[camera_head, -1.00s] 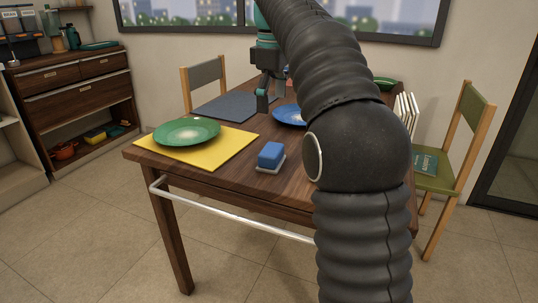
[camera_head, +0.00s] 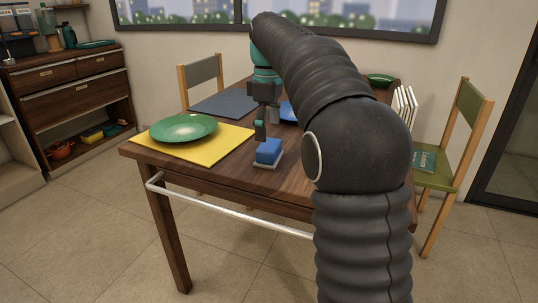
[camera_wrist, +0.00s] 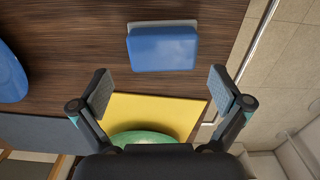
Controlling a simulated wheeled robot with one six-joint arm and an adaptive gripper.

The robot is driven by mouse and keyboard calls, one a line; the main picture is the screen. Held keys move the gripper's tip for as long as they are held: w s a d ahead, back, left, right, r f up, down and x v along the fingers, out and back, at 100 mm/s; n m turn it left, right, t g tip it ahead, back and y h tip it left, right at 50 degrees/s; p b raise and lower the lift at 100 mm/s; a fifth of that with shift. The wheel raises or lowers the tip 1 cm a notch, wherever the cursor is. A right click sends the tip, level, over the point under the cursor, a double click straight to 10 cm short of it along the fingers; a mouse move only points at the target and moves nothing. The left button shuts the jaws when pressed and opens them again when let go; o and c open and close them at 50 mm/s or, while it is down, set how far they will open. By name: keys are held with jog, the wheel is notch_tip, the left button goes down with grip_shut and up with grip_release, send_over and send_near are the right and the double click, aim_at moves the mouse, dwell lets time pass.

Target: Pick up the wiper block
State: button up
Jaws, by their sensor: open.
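The wiper block (camera_head: 268,151) is a blue block on a pale grey-white base. It lies on the wooden table near the front edge, to the right of the yellow mat. In the wrist view the wiper block (camera_wrist: 163,48) lies ahead of my fingers, nearly between their lines but beyond the tips. My gripper (camera_head: 263,128) hangs just above and behind the block in the head view, partly overlapping it. In the wrist view my gripper (camera_wrist: 160,90) has its two fingers wide apart with nothing between them. I cannot tell the exact height gap.
A green plate (camera_head: 184,128) sits on the yellow mat (camera_head: 215,152) to the left. A blue plate (camera_wrist: 10,75) lies near the block, and a dark grey mat (camera_head: 222,105) lies farther back. A metal rail (camera_head: 225,210) runs along the table front. Chairs stand around.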

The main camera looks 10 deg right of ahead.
aim_at(269, 144)
jog(key=f, duration=0.3)
jog(key=f+b, duration=0.1)
jog(key=f, duration=0.1)
jog(key=shift+s, duration=0.25)
jog(key=c, duration=1)
